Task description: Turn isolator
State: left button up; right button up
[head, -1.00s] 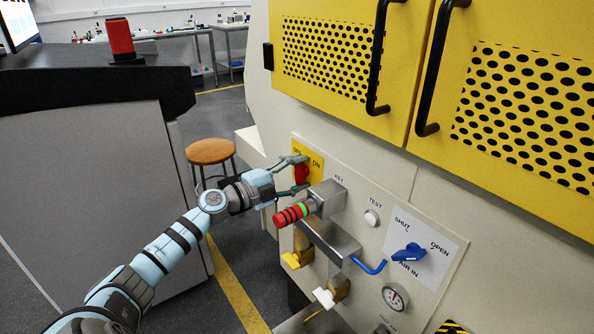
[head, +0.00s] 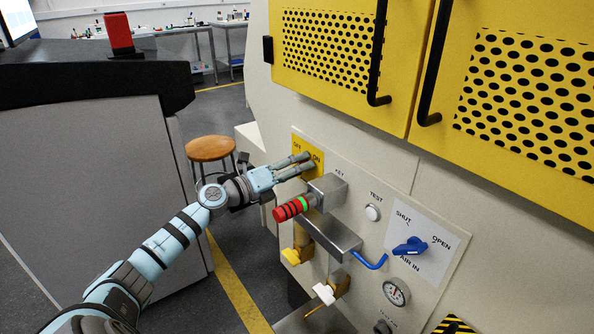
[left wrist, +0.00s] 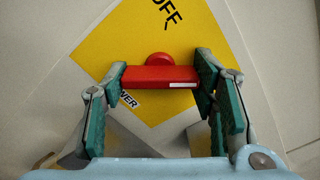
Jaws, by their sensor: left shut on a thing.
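The isolator is a red handle (left wrist: 160,77) on a yellow plate (left wrist: 128,33) marked OFF in the left wrist view. My left gripper (left wrist: 161,84) is shut on the handle, with one finger at each end of it. In the head view the left gripper (head: 298,164) is at the yellow plate (head: 299,147), marked OFF and ON, at the panel's upper left. There its fingers hide the red handle. My right gripper is in neither view.
A grey key block (head: 328,190) with a red and green barrel (head: 291,208) sits just below right of the gripper. A blue AIR IN handle (head: 410,246) and white TEST button (head: 373,213) are further right. Yellow doors (head: 340,60) with black handles are above.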

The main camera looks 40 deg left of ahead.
pick_arm(q)
jog(key=shift+m, duration=0.8)
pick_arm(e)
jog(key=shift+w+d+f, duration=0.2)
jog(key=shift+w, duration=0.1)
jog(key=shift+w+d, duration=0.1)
pick_arm(q)
jog(key=o, duration=1.2)
jog(key=shift+c, duration=0.2)
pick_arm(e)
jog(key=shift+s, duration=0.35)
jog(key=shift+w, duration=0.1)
pick_arm(q)
jog(key=shift+r, duration=0.25)
notch_tip(320, 180, up, 10)
jog(key=shift+f, duration=0.2)
